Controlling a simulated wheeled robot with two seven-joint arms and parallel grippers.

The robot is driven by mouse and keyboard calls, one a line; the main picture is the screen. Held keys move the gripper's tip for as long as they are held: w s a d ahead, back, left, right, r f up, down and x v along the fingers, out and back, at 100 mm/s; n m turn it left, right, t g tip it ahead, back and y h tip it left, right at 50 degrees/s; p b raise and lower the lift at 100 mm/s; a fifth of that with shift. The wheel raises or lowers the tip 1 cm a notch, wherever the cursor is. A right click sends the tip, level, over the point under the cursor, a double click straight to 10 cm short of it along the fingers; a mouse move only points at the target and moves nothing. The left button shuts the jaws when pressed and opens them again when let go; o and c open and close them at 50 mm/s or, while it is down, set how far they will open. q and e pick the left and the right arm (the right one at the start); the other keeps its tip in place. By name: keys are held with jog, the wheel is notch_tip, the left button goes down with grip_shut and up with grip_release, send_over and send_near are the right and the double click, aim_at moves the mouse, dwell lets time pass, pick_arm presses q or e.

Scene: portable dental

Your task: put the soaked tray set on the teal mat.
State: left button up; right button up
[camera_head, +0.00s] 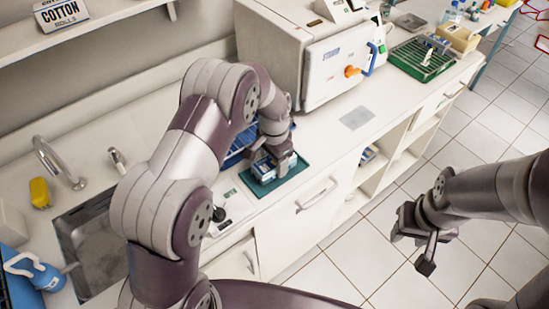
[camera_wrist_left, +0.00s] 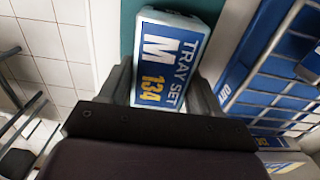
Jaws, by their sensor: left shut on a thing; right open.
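My left gripper (camera_head: 279,166) is over the teal mat (camera_head: 290,186) on the counter, shut on the tray set (camera_head: 264,170). In the left wrist view the tray set (camera_wrist_left: 165,58) is a blue and white box marked "TRAY SET M 134", between the two fingers (camera_wrist_left: 160,90). The teal mat (camera_wrist_left: 128,30) shows behind it there. The tray set is within the mat's outline; I cannot tell whether it rests on it or hangs just above. My right gripper (camera_head: 420,240) is open and empty, over the floor in front of the counter.
A blue wire rack (camera_head: 238,148) is beside the mat, and close to the tray set in the left wrist view (camera_wrist_left: 270,85). A white sterilizer (camera_head: 310,50) stands behind. A sink (camera_head: 95,250) is at left. A green tray (camera_head: 420,62) is at far right.

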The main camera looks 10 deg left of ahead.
pick_arm(q)
jog(key=shift+w, duration=0.1)
jog(key=shift+f, duration=0.15)
jog(key=shift+f, duration=0.1)
jog(key=o, duration=1.2)
